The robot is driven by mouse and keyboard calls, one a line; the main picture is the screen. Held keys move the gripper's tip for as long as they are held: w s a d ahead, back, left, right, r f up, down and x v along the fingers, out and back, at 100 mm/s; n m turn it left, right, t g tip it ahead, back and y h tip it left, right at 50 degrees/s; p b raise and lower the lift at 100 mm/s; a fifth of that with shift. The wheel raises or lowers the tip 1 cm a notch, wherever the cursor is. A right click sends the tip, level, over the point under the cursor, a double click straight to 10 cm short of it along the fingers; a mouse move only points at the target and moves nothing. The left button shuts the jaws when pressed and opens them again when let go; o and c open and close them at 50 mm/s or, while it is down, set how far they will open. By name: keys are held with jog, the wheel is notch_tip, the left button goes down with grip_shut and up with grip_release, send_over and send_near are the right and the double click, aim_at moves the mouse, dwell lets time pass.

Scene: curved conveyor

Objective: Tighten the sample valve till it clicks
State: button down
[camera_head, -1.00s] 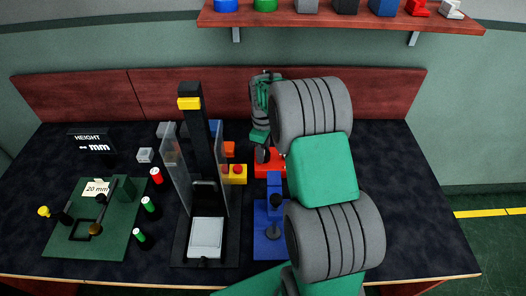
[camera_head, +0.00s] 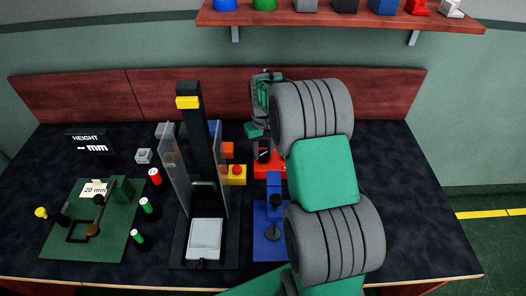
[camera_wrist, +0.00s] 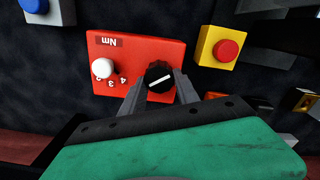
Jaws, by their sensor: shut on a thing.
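A red box (camera_wrist: 130,50) marked "Nm" carries a black round knob (camera_wrist: 159,75) with a white line, which looks like the valve. The white line lies near level, slightly tilted. A white knob (camera_wrist: 103,68) with a scale reading 3 and 4 sits beside it on the same box. My gripper (camera_wrist: 160,88) is shut on the black knob, with one grey finger at each side. In the head view the red box (camera_head: 267,172) stands at the back of the bench, partly behind my arm.
A yellow box with a red button (camera_head: 236,174) stands just left of the red box. A blue fixture with a black lever (camera_head: 272,235) is in front. A tall black stand with clear panels (camera_head: 193,120) rises on the left. A shelf (camera_head: 340,20) hangs above.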

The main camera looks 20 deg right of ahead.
aim_at(264, 152)
jog(key=shift+d+m, duration=0.1)
jog(key=shift+m, duration=0.5)
jog(key=c, duration=0.9)
grip_release()
notch_tip(264, 152, up, 8)
jog(key=shift+f+b, duration=0.1)
jog(key=shift+b, duration=0.25)
